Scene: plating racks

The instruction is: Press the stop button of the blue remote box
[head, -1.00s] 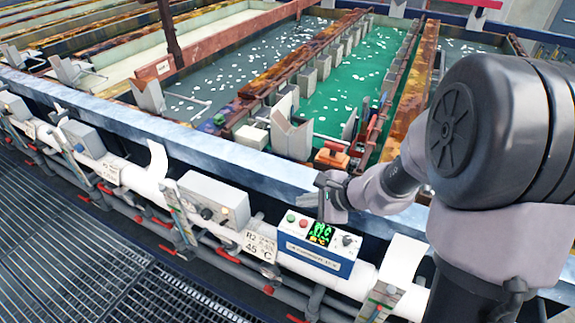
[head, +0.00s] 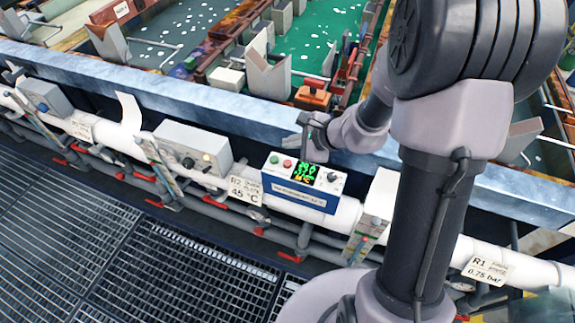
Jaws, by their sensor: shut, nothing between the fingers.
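The blue remote box (head: 300,197) sits on the white pipe just right of centre in the head view. It has a white top with a green button (head: 274,159), a red button (head: 288,163), a lit display (head: 304,174) and a dark knob (head: 333,177). I cannot read a stop label at this size. My gripper (head: 304,148) is shut and empty, pointing down by the box's back edge, just behind the display and right of the red button. I cannot tell whether its tips touch the box.
A grey box (head: 195,146) stands left on the same pipe, with a 45 °C tag (head: 246,189) between. A gauge panel (head: 372,220) stands right of the blue box. A long metal tank rim (head: 190,103) runs behind. Grating floor (head: 170,260) lies in front.

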